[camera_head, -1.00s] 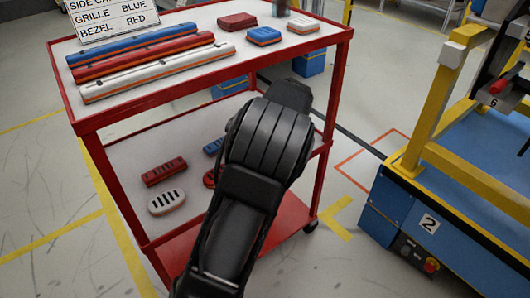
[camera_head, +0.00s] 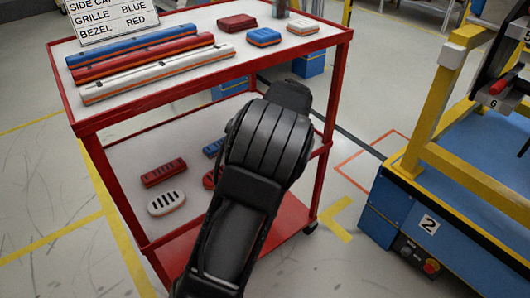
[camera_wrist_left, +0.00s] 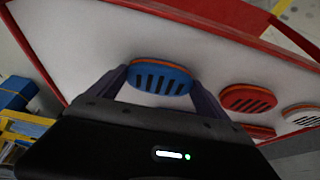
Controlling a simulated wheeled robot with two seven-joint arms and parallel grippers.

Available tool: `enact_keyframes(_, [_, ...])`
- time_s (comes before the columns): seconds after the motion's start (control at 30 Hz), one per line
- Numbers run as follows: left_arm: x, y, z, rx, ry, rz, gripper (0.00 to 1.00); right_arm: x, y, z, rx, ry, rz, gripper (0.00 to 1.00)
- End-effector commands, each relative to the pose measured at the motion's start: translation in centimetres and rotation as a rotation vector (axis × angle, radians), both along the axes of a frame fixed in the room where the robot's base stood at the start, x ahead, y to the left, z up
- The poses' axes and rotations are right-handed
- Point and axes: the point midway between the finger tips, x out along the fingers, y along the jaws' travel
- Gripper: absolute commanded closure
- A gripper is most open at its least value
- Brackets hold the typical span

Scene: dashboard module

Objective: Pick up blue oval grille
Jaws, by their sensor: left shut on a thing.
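The blue oval grille (camera_wrist_left: 158,79), with dark slots and an orange edge, shows in the left wrist view at the lower shelf. My left gripper (camera_wrist_left: 160,88) has a finger on each side of it and is shut on it. I cannot tell whether the grille still touches the shelf. In the head view my left arm hides this grille and the gripper's fingers. My right gripper is not in view.
The lower shelf (camera_head: 125,160) of the red cart also holds a red slotted piece (camera_head: 164,172), a white oval grille (camera_head: 167,202), a blue piece (camera_head: 213,147) and a red oval grille (camera_wrist_left: 248,98). Cart posts and the upper shelf (camera_head: 200,88) bound the space.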

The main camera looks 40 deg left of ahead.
Motion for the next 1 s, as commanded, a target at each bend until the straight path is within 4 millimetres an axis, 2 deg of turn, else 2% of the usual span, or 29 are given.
enact_keyframes(0.33, [0.0, 0.0, 0.9, 0.001, -0.001, 0.000, 0.52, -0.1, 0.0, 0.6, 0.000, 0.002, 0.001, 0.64])
enact_keyframes(0.6, [0.1, 0.0, 4.2, 0.000, -0.002, 0.000, 0.52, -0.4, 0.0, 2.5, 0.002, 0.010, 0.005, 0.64])
enact_keyframes(0.77, [-0.8, -3.5, 3.9, -0.001, 0.001, -0.006, 0.52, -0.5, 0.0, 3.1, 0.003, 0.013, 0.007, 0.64])
enact_keyframes(1.0, [-2.7, -10.5, 3.9, 0.000, 0.001, -0.008, 0.52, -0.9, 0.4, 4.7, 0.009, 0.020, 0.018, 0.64])
